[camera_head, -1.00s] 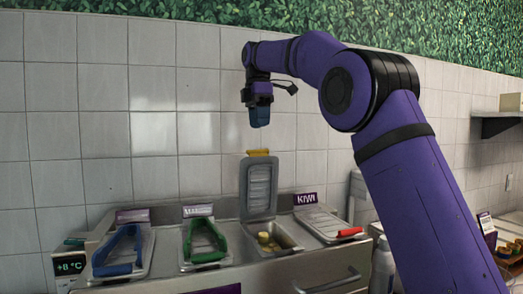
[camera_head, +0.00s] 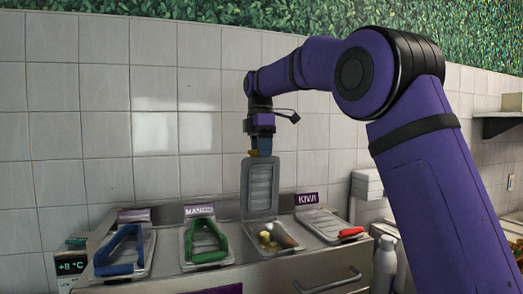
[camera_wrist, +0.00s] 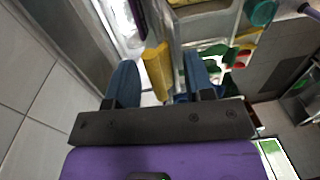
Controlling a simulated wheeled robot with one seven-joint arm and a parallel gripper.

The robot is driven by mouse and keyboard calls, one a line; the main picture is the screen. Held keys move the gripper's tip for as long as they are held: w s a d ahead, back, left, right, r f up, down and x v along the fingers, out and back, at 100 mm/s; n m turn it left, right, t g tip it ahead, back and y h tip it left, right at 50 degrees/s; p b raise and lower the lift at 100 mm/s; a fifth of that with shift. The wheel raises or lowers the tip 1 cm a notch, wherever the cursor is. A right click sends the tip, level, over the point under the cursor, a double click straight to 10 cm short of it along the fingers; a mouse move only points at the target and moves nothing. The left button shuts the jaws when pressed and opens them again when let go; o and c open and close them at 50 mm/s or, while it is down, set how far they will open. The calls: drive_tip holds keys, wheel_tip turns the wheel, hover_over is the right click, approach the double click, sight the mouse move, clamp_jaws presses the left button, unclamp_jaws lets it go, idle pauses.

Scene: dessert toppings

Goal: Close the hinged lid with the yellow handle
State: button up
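The hinged lid (camera_head: 260,185) stands upright, open, at the back of its container on the counter. Its yellow handle (camera_head: 252,153) is at the lid's top edge, mostly hidden behind my fingertips in the head view. In the wrist view the yellow handle (camera_wrist: 157,71) lies between the two blue fingers of my gripper (camera_wrist: 160,78), with a visible gap on the right side and a smaller one on the left. My gripper (camera_head: 262,150) is open, pointing down at the lid's top. The open container (camera_head: 287,252) below holds yellow and brown pieces.
Closed lids with a blue handle (camera_head: 120,250) and a green handle (camera_head: 206,243) lie to the left. A lid with a red handle (camera_head: 351,232) lies to the right, by the KIWI sign (camera_head: 307,198). The tiled wall (camera_head: 80,130) is close behind.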

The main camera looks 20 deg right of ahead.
clamp_jaws()
